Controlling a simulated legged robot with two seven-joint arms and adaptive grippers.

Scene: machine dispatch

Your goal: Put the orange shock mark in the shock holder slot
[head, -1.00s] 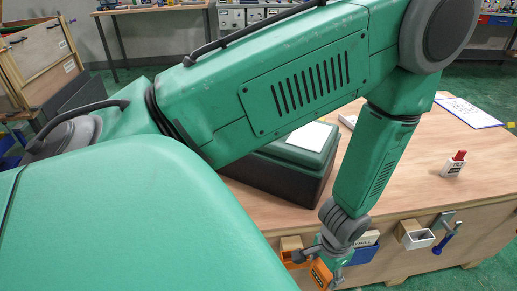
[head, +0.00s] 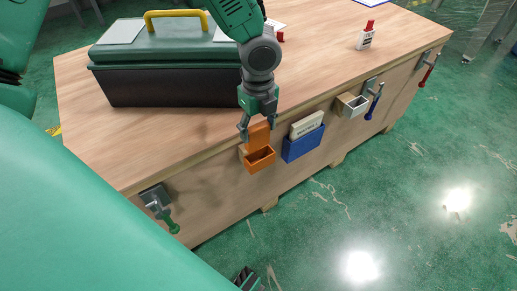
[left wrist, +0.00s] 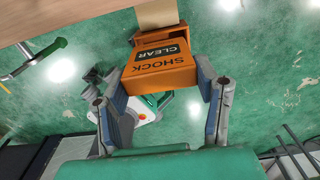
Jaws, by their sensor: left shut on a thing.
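The orange shock mark (head: 259,134) is between the fingers of my left gripper (head: 258,122), which is shut on it. In the left wrist view the mark (left wrist: 160,66) reads SHOCK CLEAR and sits between the two fingertips (left wrist: 161,82). The orange shock holder (head: 261,164) is fixed to the bench's front side, its open slot facing up. The mark is right at the holder, at its top rear edge in the head view. The holder (left wrist: 150,35) shows partly behind the mark in the left wrist view. I cannot tell whether the mark's lower edge is inside the slot.
A blue holder (head: 302,146) with a white card stands just right of the orange one. A toolbox (head: 170,75) stands behind on the wooden bench (head: 330,55).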

